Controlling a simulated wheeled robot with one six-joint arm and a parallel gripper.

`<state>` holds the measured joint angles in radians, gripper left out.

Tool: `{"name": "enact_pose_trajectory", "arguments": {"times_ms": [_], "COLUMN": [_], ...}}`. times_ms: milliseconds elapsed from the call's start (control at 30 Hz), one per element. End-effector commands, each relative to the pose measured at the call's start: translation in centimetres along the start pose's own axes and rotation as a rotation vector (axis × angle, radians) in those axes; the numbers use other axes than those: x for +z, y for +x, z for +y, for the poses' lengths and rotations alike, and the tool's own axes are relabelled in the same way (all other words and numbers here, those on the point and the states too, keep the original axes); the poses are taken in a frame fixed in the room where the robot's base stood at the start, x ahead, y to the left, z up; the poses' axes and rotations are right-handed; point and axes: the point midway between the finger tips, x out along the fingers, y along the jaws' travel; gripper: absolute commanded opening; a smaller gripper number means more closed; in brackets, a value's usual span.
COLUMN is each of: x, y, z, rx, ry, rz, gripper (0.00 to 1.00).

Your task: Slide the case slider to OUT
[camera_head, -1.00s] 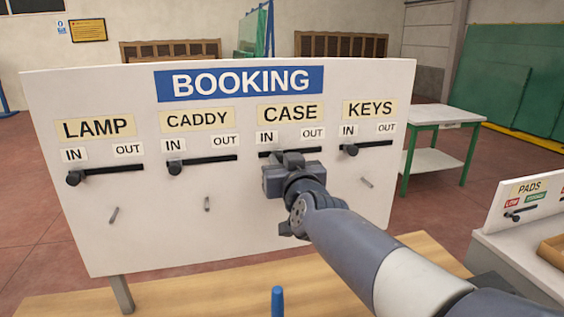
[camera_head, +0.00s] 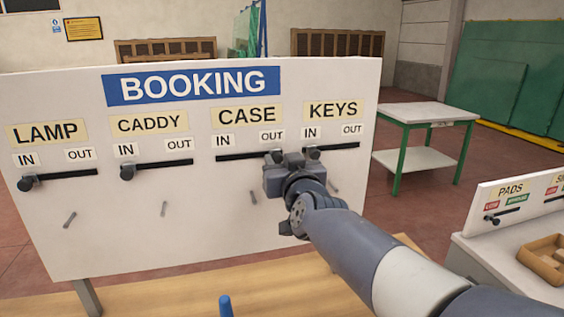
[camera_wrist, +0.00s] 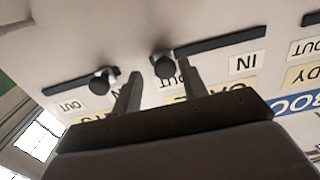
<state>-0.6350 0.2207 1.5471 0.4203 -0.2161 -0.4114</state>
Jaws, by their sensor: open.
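The CASE slider is a dark slot (camera_head: 240,156) with a round black knob (camera_head: 274,156) on the white BOOKING board. The knob is at the slot's right end, below the OUT label (camera_head: 272,135). In the wrist view, which is upside down, the knob (camera_wrist: 165,66) lies between the fingertips, nearer the right finger. Whether a finger touches the knob is unclear.
The KEYS knob (camera_wrist: 101,82) is close outside the left finger in the wrist view. LAMP (camera_head: 26,183) and CADDY (camera_head: 127,172) knobs are at IN. A blue peg (camera_head: 225,306) stands on the wooden table (camera_head: 160,300) below.

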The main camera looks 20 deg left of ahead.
Motion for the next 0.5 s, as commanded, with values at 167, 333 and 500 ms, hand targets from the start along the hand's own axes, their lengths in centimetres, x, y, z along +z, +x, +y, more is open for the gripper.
{"name": "enact_pose_trajectory", "arguments": {"times_ms": [167, 333, 500], "x": [0.0, 0.0, 0.0], "y": [0.0, -0.4, -2.3], "z": [-0.1, -0.1, -0.1], "rx": [-0.002, -0.002, -0.003], "ry": [0.000, 0.000, 0.000], "rz": [0.000, 0.000, 0.002], "gripper": [0.44, 0.44, 0.44]}}
